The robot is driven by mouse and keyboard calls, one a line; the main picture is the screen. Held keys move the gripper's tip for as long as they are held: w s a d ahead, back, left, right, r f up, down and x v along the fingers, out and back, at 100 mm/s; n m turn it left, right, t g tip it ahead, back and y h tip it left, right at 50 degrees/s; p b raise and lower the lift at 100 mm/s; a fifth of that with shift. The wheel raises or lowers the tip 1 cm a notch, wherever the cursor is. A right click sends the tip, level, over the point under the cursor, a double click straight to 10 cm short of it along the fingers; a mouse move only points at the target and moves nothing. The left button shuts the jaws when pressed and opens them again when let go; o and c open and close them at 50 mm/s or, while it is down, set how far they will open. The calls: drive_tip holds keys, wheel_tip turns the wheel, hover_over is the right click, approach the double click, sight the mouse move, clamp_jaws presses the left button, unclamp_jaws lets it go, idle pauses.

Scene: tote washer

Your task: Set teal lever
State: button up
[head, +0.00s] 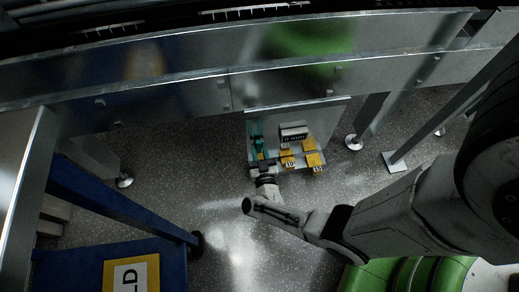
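The teal lever (257,139) is on the left side of a small grey panel (318,122) that hangs below the metal beam. My gripper (262,166) is at the panel's lower left edge, just below the lever in the picture. Its fingers are small and dark here. I cannot tell whether they touch the lever or whether they are open or shut.
The panel also carries a pale labelled block (294,132) and several yellow tags (313,160). A metal beam (160,105) runs across above it. A blue frame (115,205) stands at left, and a green curved object (408,275) lies at lower right. Speckled floor (225,215) is open between.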

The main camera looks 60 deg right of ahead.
drive_tip(key=o, duration=0.4)
drive_tip(key=shift+c, duration=0.2)
drive_tip(key=p+v, duration=0.1)
drive_tip(key=v, duration=0.9)
drive_tip(key=shift+s+a, duration=0.25)
drive_tip(key=shift+a, duration=0.05)
